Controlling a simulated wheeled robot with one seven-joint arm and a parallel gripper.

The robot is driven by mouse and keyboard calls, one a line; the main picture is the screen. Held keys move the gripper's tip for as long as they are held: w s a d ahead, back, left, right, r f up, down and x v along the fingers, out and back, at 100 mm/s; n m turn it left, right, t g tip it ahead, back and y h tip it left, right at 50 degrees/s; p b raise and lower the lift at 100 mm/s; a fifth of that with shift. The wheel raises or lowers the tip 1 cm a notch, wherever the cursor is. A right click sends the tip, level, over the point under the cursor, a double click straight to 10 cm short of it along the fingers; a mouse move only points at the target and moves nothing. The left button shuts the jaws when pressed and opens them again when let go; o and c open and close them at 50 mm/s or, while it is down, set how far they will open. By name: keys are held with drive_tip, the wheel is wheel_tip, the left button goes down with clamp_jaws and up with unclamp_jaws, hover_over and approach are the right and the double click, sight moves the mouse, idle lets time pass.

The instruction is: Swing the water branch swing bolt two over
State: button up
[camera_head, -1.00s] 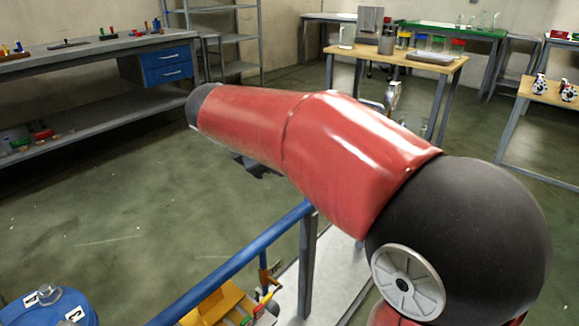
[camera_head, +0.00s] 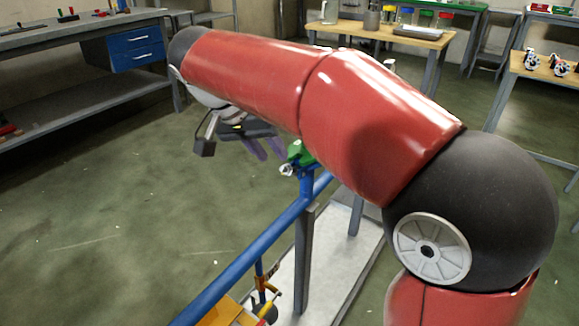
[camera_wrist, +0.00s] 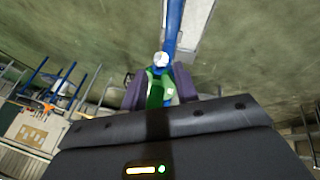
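A small green fitting (camera_head: 300,153) sits at the top end of a blue pipe (camera_head: 262,243), with a pale round metal end (camera_head: 286,169) on its left. My gripper (camera_head: 264,152) is left of the fitting, its two purple fingers apart and seemingly empty. In the wrist view the green fitting (camera_wrist: 158,90) appears between my open fingers (camera_wrist: 160,88), with the white round end (camera_wrist: 161,59) beyond it. I cannot tell whether a finger touches it. I cannot single out swing bolt two; my arm hides part of the area behind the fitting.
A grey post (camera_head: 304,262) stands under the blue pipe on a pale base plate (camera_head: 340,262). A yellow part with a small valve (camera_head: 266,284) is low in front. A grey bench (camera_head: 80,40) is at the left, wooden tables (camera_head: 390,32) at the back. The left floor is clear.

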sight(282, 167)
drive_tip(key=x, duration=0.6)
drive_tip(key=shift+d+f+b, duration=0.25)
drive_tip(key=shift+f+b, duration=0.05)
drive_tip(key=shift+f, duration=0.05)
